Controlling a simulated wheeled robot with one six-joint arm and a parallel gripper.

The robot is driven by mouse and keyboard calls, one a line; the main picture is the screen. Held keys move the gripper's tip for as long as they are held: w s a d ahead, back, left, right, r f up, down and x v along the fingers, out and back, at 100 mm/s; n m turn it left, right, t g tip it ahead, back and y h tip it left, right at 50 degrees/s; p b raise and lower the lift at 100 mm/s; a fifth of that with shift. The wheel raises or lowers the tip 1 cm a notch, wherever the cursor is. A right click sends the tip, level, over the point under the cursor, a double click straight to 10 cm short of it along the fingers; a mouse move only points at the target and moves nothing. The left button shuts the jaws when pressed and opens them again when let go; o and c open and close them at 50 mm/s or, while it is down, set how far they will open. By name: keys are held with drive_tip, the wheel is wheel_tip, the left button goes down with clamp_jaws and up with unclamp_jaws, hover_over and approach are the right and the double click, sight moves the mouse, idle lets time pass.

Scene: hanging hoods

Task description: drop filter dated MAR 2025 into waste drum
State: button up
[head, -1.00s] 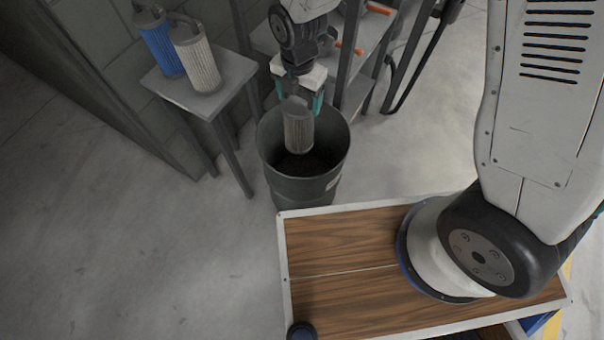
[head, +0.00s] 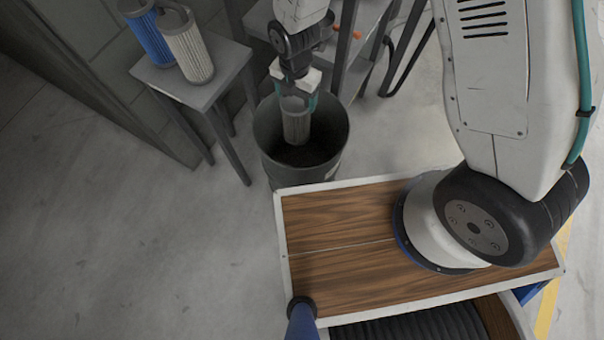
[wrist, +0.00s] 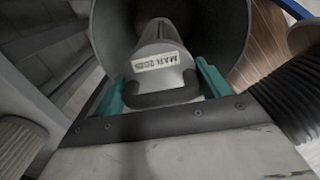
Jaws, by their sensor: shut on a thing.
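My gripper (head: 296,104) is shut on a grey pleated filter (head: 297,126) and holds it inside the mouth of the dark waste drum (head: 268,145), above its dark bottom. In the wrist view the filter (wrist: 160,45) stands between the teal fingers of my gripper (wrist: 161,86). Its white label (wrist: 156,62) reads MAR and a year that is too blurred to be sure of. The drum's inner wall (wrist: 112,40) surrounds the filter in the wrist view.
A grey side table (head: 207,88) left of the drum holds a blue filter (head: 146,35) and a white filter (head: 187,45). A metal shelf (head: 352,75) stands behind the drum. The floor at left (head: 130,250) is clear.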

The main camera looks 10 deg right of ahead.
drive_tip(key=shift+f, duration=0.1)
drive_tip(key=o, duration=1.1)
drive_tip(key=shift+o, duration=0.2)
wheel_tip(320, 180, up, 8)
drive_tip(key=shift+f, duration=0.1)
